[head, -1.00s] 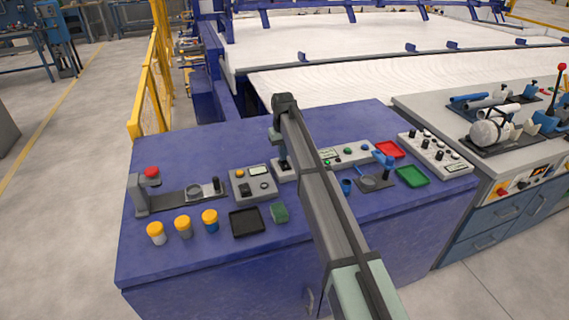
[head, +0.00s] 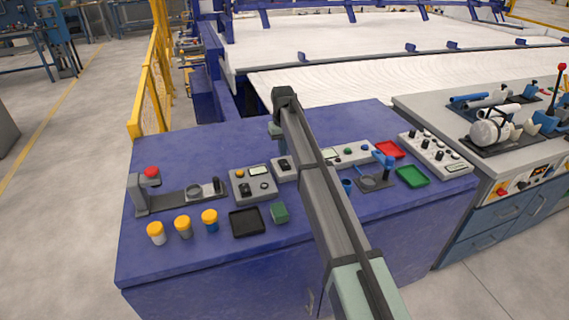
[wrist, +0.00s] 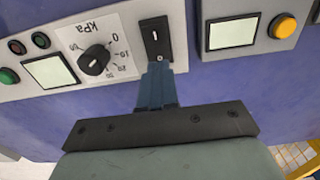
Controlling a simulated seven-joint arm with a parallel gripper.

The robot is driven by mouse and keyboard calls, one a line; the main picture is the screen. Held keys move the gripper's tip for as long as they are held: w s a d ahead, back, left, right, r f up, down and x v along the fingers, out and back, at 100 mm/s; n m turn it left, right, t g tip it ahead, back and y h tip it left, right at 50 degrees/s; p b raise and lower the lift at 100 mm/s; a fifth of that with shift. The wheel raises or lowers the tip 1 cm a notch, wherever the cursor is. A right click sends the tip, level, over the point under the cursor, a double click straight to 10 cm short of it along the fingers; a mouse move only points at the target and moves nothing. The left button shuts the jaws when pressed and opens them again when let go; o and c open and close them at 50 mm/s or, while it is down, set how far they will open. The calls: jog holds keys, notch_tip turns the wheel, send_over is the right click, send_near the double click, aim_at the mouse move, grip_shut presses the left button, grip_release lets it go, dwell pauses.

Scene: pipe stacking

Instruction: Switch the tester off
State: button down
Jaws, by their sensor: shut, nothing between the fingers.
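The long grey panel (head: 350,151), probably the tester, carries a black switch (head: 284,165), which is also near the middle of the wrist view (wrist: 155,38). The switch plate has a white mark; I cannot tell which way it is set. A dial (wrist: 95,60) marked kPa and a pale lit screen (wrist: 49,70) sit beside it. My gripper (wrist: 157,68) is shut and empty. In the wrist view its blue fingertips overlap the lower edge of the switch plate. In the head view it is above the panel, partly hidden by my arm.
Left of the panel stands a grey box (head: 253,185) with a screen and an orange button (wrist: 283,26). A black tray (head: 247,222), a green block (head: 279,213) and several yellow-capped jars lie in front. Red (head: 390,150) and green (head: 412,176) trays are on the right.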

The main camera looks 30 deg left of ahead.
aim_at(283, 161)
notch_tip(283, 161, up, 4)
jog(key=shift+r, duration=0.15)
dwell(0.5)
dwell(0.3)
